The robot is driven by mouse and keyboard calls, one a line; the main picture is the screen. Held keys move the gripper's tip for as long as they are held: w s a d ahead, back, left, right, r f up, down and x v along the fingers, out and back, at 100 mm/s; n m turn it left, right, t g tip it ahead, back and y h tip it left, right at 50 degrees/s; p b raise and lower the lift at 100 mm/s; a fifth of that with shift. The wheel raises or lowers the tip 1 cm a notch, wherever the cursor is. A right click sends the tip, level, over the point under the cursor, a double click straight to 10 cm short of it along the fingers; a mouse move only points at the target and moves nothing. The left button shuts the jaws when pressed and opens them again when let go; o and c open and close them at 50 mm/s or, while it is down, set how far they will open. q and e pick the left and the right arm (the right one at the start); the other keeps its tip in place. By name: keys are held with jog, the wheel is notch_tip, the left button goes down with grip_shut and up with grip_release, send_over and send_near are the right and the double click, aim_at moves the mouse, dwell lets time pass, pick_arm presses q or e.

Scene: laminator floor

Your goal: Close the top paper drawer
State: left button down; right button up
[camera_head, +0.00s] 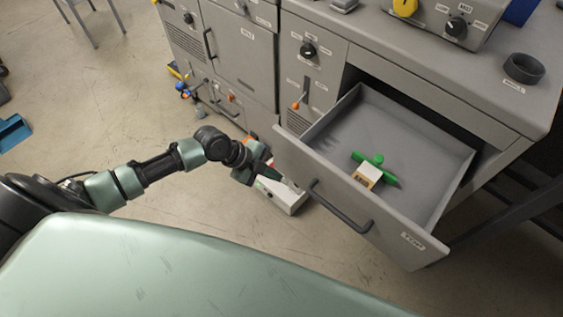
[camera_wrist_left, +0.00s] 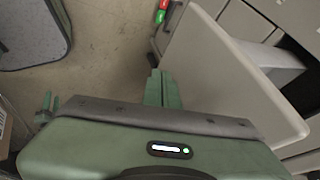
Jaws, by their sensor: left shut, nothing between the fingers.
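The top paper drawer is pulled well out of the grey machine. Its front panel (camera_head: 390,237) carries a dark bar handle (camera_head: 338,207). My left gripper (camera_head: 283,180) is low beside the left end of that front panel. Its fingers are together and empty; whether they touch the panel I cannot tell. In the left wrist view the closed fingers (camera_wrist_left: 162,88) point at a pale panel (camera_wrist_left: 222,70), likely the drawer front. A green piece (camera_head: 388,178) and a small white-and-tan block (camera_head: 367,176) lie in the drawer. My right gripper is not in view.
The grey machine (camera_head: 240,50) has knobs and closed panels left of the drawer. A dark ring (camera_head: 524,68) sits on the machine top. The floor at left is mostly clear.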

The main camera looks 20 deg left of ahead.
aim_at(292, 171)
pick_arm(q)
jog(key=shift+w+d+r+p, duration=0.1)
jog(key=shift+w+d+p, duration=0.1)
jog(key=shift+w, duration=0.7)
jog(key=shift+w+d+r+p, duration=0.1)
jog(key=shift+w+d+p, duration=0.1)
jog(key=shift+w, duration=0.65)
jog(key=shift+w, duration=0.1)
